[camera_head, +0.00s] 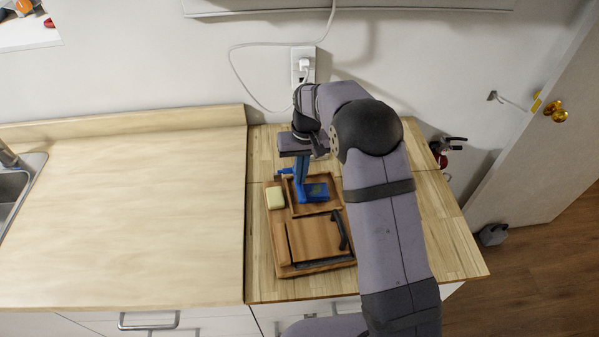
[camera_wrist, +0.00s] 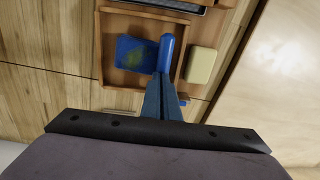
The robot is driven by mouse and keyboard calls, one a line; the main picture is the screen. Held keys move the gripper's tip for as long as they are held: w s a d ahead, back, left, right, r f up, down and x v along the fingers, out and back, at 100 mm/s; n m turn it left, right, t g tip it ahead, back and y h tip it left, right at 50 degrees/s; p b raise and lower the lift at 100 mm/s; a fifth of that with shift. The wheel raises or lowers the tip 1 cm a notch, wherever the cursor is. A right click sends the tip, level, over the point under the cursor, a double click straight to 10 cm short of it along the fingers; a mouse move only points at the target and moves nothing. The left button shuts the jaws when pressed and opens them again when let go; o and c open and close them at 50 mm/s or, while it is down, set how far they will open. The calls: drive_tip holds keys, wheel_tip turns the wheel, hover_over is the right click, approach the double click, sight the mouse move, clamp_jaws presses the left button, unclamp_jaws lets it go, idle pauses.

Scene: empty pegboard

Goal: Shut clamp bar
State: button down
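A blue piece with a flat base and a green patch (camera_head: 316,192) lies in a compartment of the wooden tray; it also shows in the wrist view (camera_wrist: 133,53). A rounded blue bar (camera_wrist: 167,50) stands beside that base, at its right in the wrist view. I cannot tell which part is the clamp bar. My gripper (camera_wrist: 165,78) points down into this compartment, its narrow dark blue fingers close together at the near end of the blue bar. The fingers hide this contact, so I cannot tell whether they hold it.
The wooden tray (camera_head: 283,243) sits on the wooden counter (camera_head: 258,275). A pale yellow block (camera_head: 275,198) lies at its left, also in the wrist view (camera_wrist: 200,65). A black handle-like piece (camera_head: 339,230) lies at the tray's right. The left worktop (camera_head: 120,210) is clear.

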drive_tip(key=shift+s+d+f, duration=0.1)
drive_tip(key=shift+s+f, duration=0.1)
drive_tip(key=shift+w+r+p, duration=0.1)
drive_tip(key=shift+r+p, duration=0.35)
drive_tip(key=shift+p, duration=0.05)
drive_tip(key=d+r+b, duration=0.1)
drive_tip(key=d+r, duration=0.2)
drive_tip(key=r, duration=1)
drive_tip(key=shift+w, duration=0.25)
drive_tip(key=d+f+m+y+b, duration=0.2)
drive_tip(key=d+f+m+b, duration=0.25)
drive_tip(key=d+f, duration=0.55)
drive_tip(key=w+a+r+m+y, duration=0.3)
drive_tip(key=a+r+m, duration=0.1)
drive_tip(key=m, duration=0.6)
drive_tip(key=shift+a+r+t+y, duration=0.3)
drive_tip(key=shift+a+r, duration=0.1)
drive_tip(key=shift+a, duration=0.35)
drive_tip(key=shift+p+x, duration=1.7)
drive_tip(key=shift+x, duration=3.35)
